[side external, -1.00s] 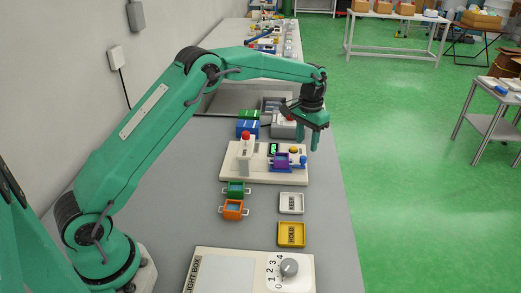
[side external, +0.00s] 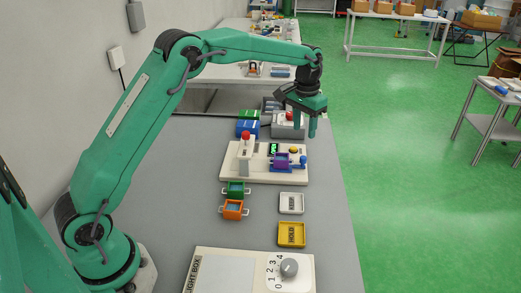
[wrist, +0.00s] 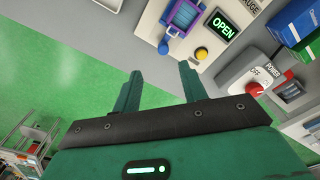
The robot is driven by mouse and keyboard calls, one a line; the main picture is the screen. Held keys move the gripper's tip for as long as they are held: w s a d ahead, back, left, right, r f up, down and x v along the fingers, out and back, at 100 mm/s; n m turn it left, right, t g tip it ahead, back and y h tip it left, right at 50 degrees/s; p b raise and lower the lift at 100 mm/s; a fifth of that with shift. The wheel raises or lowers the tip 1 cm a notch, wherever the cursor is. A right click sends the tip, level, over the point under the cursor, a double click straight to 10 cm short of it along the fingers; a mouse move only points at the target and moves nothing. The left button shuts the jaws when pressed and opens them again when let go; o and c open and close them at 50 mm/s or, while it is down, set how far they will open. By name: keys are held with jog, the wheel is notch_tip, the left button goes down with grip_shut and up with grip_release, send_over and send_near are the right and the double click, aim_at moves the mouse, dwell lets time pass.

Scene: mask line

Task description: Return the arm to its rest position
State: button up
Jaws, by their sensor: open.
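My gripper (side external: 312,127) is open and empty, held in the air above the far right part of the bench, near the grey power box. In the wrist view its two fingers (wrist: 158,88) stand apart with nothing between them. Below and nearer the camera is the white gauge station (side external: 240,172), with a purple frame (side external: 281,162) in it. The wrist view shows its display (wrist: 223,27) reading OPEN and a yellow button (wrist: 201,53). My arm is raised and stretched over the bench.
The power box (side external: 287,128) with a red knob stands behind the gauge, beside blue boxes (side external: 247,128). Green (side external: 235,188) and orange (side external: 232,209) frames, the KEEP tray (side external: 291,203), the HOLD tray (side external: 291,234) and the light box (side external: 215,272) are nearer.

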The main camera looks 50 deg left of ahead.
jog(key=s+r+t, duration=0.3)
jog(key=s+r, duration=1)
jog(key=s, duration=0.4)
jog(key=s+f+t, duration=0.1)
jog(key=s+f, duration=0.1)
jog(key=s, duration=0.7)
jog(key=s+f+t, duration=0.1)
jog(key=s+f, duration=0.1)
jog(key=s, duration=0.8)
jog(key=shift+d, duration=0.2)
